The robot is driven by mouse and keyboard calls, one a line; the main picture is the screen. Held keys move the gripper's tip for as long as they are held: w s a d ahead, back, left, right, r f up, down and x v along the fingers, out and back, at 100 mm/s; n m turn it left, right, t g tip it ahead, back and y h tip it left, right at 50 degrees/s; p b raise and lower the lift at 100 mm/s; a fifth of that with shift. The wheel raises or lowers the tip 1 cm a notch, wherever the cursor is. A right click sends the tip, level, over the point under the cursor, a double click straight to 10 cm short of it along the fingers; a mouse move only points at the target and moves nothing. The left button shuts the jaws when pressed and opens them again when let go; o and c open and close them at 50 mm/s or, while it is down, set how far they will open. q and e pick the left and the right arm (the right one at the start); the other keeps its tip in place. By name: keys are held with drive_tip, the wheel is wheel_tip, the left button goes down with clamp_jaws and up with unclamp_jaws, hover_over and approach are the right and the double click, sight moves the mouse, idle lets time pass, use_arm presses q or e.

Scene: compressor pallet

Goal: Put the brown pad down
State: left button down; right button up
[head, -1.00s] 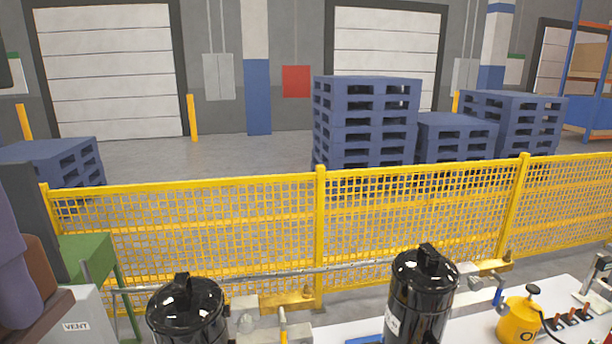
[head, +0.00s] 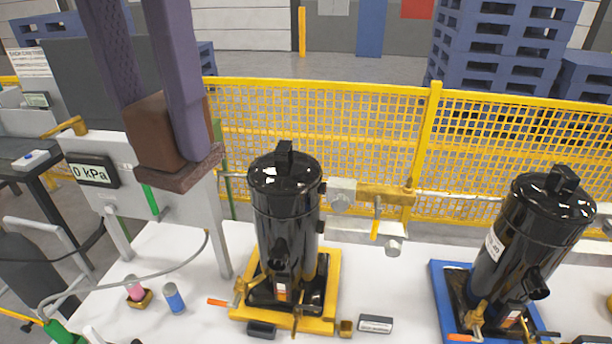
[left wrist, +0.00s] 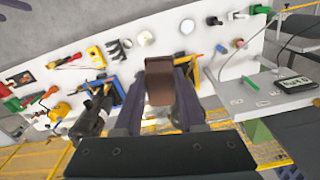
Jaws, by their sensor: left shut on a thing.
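My left gripper (head: 150,105) comes down from the top left of the head view, its two purple-grey fingers shut on the brown pad (head: 153,135). A darker brown slab (head: 180,174) shows at the pad's lower end; I cannot tell whether it is part of the pad. They appear in front of the white gauge panel; whether they touch it is unclear. In the left wrist view the brown pad (left wrist: 159,78) sits between the fingers (left wrist: 160,100). My right gripper is not in view.
A black cylinder (head: 286,205) stands on a yellow base, another (head: 530,240) on a blue base. A gauge (head: 92,171) reads 0 kPa. A pink-topped piece (head: 135,288) and a blue cylinder (head: 174,298) stand on the white worktop (head: 190,252). Yellow mesh fencing (head: 320,130) runs behind.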

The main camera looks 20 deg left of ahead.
use_arm(q)
drive_tip(key=w+a+f+b, duration=0.1)
drive_tip(key=f+b, duration=1.6)
drive_tip(key=f, duration=0.6)
drive_tip(key=w+a+f+n+b, duration=0.1)
drive_tip(key=w+f+b, duration=0.1)
drive_tip(key=f+b, duration=1.5)
drive_tip(key=w+a+f+n+b, duration=0.1)
drive_tip(key=w+f+b, duration=0.1)
drive_tip(key=f+b, duration=1.5)
drive_tip(key=shift+a+f+b, duration=0.15)
drive_tip(key=shift+f, duration=2.95)
drive_tip(key=shift+a+f+b, duration=0.15)
drive_tip(key=shift+f, duration=3.15)
drive_tip(key=c, duration=0.5)
unclamp_jaws()
drive_tip(key=shift+r, duration=0.1)
